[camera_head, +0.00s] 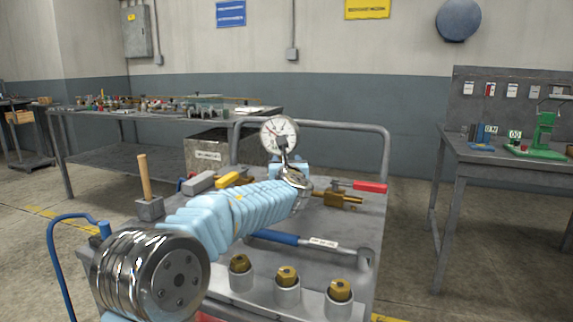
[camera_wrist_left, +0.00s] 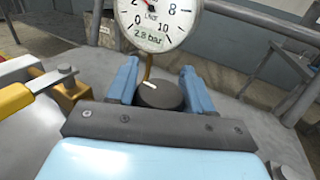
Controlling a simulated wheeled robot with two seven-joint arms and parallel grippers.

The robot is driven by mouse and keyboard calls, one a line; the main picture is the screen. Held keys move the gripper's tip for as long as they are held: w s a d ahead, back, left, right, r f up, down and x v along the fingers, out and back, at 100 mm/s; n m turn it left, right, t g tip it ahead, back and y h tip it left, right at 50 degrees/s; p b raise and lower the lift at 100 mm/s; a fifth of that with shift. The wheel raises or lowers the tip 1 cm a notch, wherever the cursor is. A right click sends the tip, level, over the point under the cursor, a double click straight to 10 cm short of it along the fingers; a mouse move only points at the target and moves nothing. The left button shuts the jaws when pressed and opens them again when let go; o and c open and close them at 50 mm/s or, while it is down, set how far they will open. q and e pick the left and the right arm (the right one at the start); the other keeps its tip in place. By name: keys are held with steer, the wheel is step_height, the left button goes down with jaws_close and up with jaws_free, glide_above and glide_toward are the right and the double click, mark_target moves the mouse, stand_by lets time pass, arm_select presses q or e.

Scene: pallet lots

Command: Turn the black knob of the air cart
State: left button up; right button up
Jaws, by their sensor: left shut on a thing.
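The black knob (camera_wrist_left: 160,95) with a white pointer mark sits below a round white gauge (camera_wrist_left: 158,20) in the left wrist view. The gauge's display reads 2.8 bar. In the head view the gauge (camera_head: 279,134) stands above the air cart (camera_head: 205,228), and the knob is hidden behind my gripper. My left gripper (camera_wrist_left: 160,84) has one blue finger on each side of the knob and is shut on it. In the head view my left gripper (camera_head: 288,168) is at the foot of the gauge. My right gripper is not in view.
On the cart top lie a wooden-handled mallet (camera_head: 150,208), a blue-handled tool (camera_head: 275,237), a brass valve (camera_head: 340,199) with a red handle and several other pieces. Three brass fittings (camera_head: 287,277) in grey holders stand at the front. A rail (camera_head: 385,150) rises behind the gauge.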

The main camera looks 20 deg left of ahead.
arm_select(q)
steer(key=o, duration=1)
steer(key=shift+c, duration=0.2)
steer(key=b+v, duration=0.2)
steer(key=v, duration=1)
steer(key=shift+s+d, duration=0.15)
steer(key=shift+s, duration=0.05)
steer(key=shift+s+d, duration=0.3)
steer(key=shift+s, duration=0.3)
